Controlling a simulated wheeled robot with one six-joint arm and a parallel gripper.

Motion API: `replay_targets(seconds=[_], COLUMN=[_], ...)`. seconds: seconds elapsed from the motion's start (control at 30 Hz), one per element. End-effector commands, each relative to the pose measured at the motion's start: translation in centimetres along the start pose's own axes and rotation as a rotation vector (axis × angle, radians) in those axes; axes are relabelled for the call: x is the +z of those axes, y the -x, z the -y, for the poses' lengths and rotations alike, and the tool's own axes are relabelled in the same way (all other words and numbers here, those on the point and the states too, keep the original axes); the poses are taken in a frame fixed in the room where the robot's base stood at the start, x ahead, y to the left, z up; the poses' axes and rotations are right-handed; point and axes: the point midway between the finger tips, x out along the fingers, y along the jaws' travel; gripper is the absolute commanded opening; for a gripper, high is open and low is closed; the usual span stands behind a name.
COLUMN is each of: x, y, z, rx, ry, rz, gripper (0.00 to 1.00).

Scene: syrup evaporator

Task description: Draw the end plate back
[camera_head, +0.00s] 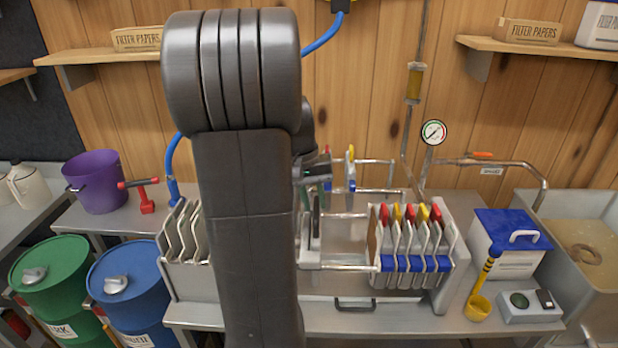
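A filter press stands on the metal bench (480,318). Its pack of plates (413,245), with red and yellow handles and blue lower parts, stands upright against the right end block (448,262). A pale upright plate (311,245), which looks like the end plate, stands left of the pack across an open gap. My arm hides its left side. My gripper (314,178) is partly hidden behind my arm, close above this plate. Whether it touches the plate or what its fingers do cannot be seen.
More pale plates (185,235) stand in a rack at left. A purple bucket (96,182) and blue drum (128,290) are at left. Wall shelves hang above.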

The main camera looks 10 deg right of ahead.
Motion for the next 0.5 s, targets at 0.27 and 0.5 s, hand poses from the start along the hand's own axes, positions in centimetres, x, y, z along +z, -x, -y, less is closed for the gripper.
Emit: replay_targets(seconds=[0.27,0.5], x=[-0.1,-0.1], y=[6.1,10.8], z=[0.0,0.0], rx=[-0.001,-0.001], ry=[0.001,0.001], rz=[-0.008,-0.006], gripper=[0.23,0.23])
